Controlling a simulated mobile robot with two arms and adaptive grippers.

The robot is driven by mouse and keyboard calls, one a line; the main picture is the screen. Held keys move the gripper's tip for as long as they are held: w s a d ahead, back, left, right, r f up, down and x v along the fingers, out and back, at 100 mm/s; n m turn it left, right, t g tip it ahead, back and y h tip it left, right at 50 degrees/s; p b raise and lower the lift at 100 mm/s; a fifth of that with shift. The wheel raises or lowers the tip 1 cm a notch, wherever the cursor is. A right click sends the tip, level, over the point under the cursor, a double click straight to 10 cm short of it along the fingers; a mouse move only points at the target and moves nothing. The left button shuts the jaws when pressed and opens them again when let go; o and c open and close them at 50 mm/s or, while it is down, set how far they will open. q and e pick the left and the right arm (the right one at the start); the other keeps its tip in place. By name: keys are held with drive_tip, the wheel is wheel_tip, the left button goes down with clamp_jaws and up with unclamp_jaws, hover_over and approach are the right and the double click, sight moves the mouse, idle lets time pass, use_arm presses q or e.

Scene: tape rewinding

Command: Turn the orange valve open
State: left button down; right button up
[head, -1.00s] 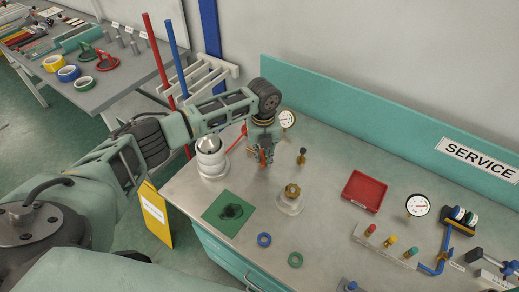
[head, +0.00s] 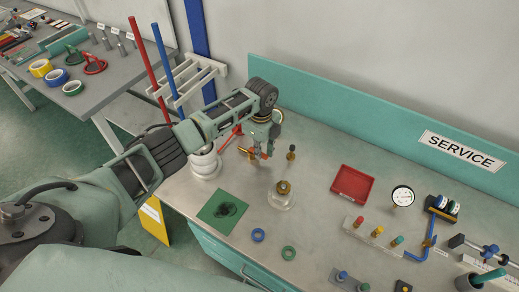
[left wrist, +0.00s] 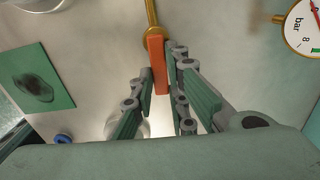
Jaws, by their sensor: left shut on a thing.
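The orange valve handle (left wrist: 157,66) is a flat bar on a brass stem (left wrist: 152,18) in the left wrist view. My left gripper (left wrist: 158,92) has its two finger pads on either side of the handle's near end and is shut on it. In the head view the left gripper (head: 263,150) points down at the back left of the bench, with the orange handle (head: 264,156) partly hidden by the fingers. Brass pipe (head: 244,152) shows to its left. My right gripper is not in view.
A white cylinder (head: 205,163) stands left under my arm.

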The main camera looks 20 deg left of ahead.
use_arm(q)
drive_tip(key=shift+w+r+n, duration=0.1)
drive_tip(key=shift+w+n, duration=0.15)
drive_tip(key=shift+n, duration=0.15)
drive_tip(key=c, duration=1.7)
unclamp_jaws()
drive_tip(key=shift+s, duration=0.1)
wheel_tip(320, 180, up, 12)
